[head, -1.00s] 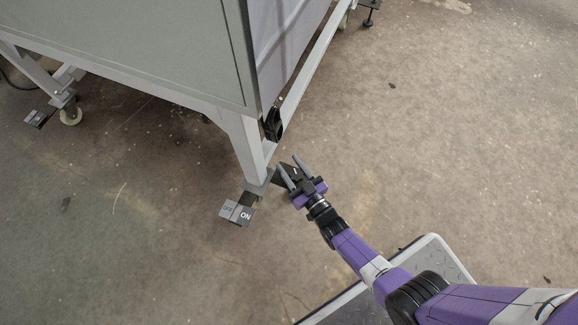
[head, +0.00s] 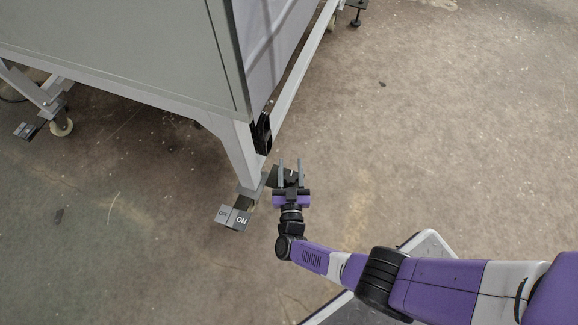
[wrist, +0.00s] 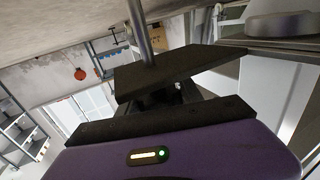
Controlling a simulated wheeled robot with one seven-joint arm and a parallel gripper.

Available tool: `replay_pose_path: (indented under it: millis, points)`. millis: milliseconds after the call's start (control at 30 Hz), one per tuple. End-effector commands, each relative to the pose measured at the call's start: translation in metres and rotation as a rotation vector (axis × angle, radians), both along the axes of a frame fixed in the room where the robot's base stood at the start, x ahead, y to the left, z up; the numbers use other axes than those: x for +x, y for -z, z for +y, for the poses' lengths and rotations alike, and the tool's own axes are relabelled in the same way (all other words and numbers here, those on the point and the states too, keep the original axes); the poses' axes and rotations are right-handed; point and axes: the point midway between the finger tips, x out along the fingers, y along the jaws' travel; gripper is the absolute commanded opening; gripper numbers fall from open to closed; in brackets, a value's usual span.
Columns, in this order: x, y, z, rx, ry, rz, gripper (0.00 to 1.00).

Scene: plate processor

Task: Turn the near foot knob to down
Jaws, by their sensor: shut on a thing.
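The near foot of the grey machine is beside its front leg (head: 241,158). A dark bracket plate (head: 271,178) sticks out to the right of the leg near the floor. My gripper (head: 291,170) points up the picture at this plate, its two grey fingers apart with the dark near foot knob (head: 291,174) between them. It is shut on the knob, which is mostly hidden by the fingers and plate. The knob's up or down setting cannot be read.
A black fitting (head: 262,132) hangs at the corner above. Another pedal (head: 27,130) and a caster (head: 61,127) are far left. Floor to the right is clear.

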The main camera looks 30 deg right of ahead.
Motion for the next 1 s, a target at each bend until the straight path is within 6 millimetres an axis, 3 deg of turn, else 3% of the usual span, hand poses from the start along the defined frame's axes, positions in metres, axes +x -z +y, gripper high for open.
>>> replay_pose_path:
  millis: [800,833,933,1000]
  points:
    - [-0.0021,-0.0015,-0.0018,-0.002,0.096,-0.004,0.02]
    - [-0.0021,-0.0015,-0.0018,-0.002,0.096,-0.004,0.46]
    - [-0.0021,-0.0013,-0.0020,-0.001,0.096,-0.003,0.64]
    - [-0.0020,-0.0011,-0.0022,-0.001,0.097,-0.003,0.64]
